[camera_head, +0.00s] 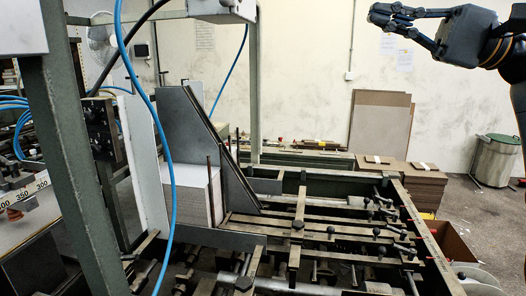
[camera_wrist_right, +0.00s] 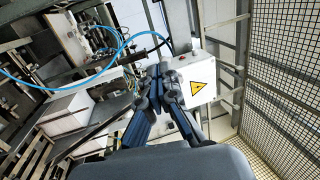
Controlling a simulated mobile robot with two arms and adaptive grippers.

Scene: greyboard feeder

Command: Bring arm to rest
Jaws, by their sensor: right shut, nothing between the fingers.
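My right gripper (camera_head: 380,14) is at the top right of the head view, with its arm coming in from the right edge. It is raised in the air in front of the pale wall, with its fingers pointing left. It is shut and empty. In the right wrist view its dark fingers (camera_wrist_right: 163,72) meet near the middle of the picture, with nothing between them. My left gripper is in neither view.
The feeder's frame (camera_head: 303,215) fills the left and middle, with a greyboard stack (camera_head: 197,195) in it. A blue hose (camera_head: 167,190) hangs in front. Stacked boards (camera_head: 415,186) and a bin (camera_head: 497,160) stand behind. A mesh fence (camera_wrist_right: 285,75) shows in the wrist view.

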